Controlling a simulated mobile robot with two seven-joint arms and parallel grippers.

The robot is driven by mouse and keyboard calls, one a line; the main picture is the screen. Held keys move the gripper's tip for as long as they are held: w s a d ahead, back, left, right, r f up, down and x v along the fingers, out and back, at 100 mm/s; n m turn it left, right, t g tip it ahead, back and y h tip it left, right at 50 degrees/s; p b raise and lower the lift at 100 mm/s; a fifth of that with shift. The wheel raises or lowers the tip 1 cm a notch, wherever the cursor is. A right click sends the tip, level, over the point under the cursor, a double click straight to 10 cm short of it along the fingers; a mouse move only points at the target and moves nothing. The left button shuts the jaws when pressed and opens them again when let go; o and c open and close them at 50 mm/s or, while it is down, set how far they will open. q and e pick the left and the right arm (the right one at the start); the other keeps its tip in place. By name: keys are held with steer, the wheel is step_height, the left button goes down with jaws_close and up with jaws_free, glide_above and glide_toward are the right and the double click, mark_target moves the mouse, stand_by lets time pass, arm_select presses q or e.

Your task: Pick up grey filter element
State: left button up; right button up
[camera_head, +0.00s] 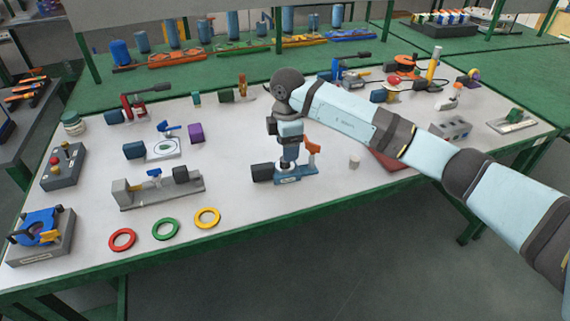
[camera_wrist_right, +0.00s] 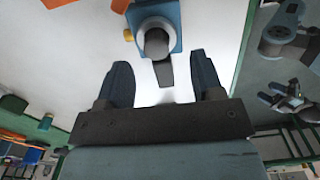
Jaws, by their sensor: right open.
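In the wrist view this blue fixture (camera_wrist_right: 173,14) has a grey round piece (camera_wrist_right: 156,42) just ahead of the fingertips. I cannot tell whether that is the grey filter element. A small light-grey cylinder (camera_head: 354,162) stands apart, right of the fixture. A dark claw-like part (camera_wrist_right: 286,98), possibly my left gripper, shows in the wrist view.
The white-topped table (camera_head: 230,185) has a green edge. A grey vise-like fixture (camera_head: 160,188) and red (camera_head: 122,231), green (camera_head: 166,220) and yellow (camera_head: 207,209) rings lie left. A dark red plate (camera_head: 388,161) lies right, partly behind my arm. Free surface lies around the small cylinder.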

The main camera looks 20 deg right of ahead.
steer(key=f, duration=0.4)
steer(key=shift+w+a+f+b, duration=0.2)
steer(key=shift+w+f+b, duration=0.1)
steer(key=c, duration=1)
steer(key=shift+r, duration=0.15)
